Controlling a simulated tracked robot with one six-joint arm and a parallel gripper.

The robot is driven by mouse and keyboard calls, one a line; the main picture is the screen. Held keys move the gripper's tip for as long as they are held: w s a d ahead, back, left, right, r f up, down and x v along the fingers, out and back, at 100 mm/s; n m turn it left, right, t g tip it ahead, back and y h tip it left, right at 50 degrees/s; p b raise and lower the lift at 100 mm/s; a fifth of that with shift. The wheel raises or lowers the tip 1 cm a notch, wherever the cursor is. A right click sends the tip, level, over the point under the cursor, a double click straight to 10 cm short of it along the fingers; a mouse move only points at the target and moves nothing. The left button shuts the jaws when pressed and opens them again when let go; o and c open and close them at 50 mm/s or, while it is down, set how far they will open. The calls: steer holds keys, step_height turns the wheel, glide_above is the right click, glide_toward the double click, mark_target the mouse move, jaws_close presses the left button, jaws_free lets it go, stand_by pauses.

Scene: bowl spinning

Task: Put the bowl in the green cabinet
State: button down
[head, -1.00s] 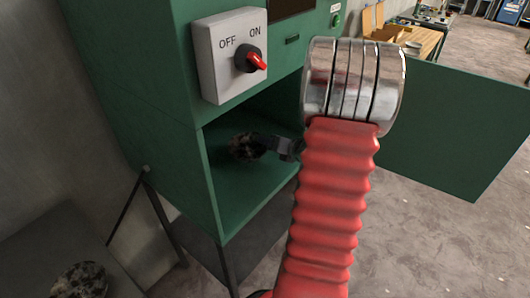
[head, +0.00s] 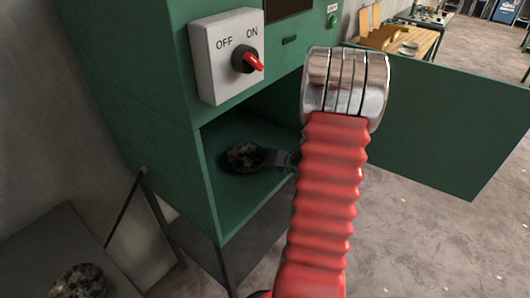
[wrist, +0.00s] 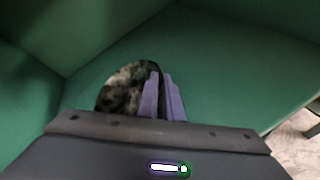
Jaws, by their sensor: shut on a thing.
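The bowl (head: 243,156), dark and mottled, is inside the open lower compartment of the green cabinet (head: 222,205), just above or on its floor; I cannot tell whether it touches. My gripper (head: 265,157) reaches in from the right and is shut on the bowl's rim. In the wrist view the bowl (wrist: 124,88) shows at the left of my gripper's fingers (wrist: 162,92), with green walls and floor around it. My arm's red sleeve hides the right part of the compartment opening.
The cabinet door (head: 440,125) stands open to the right. A switch box (head: 226,55) with a red knob is above the compartment. A second mottled object (head: 78,281) lies on a grey surface at the lower left. A wooden workbench (head: 418,42) stands behind.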

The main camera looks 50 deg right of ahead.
steer(key=c, duration=1.9)
jaws_free()
steer(key=v, duration=1.2)
steer(key=shift+s, duration=0.1)
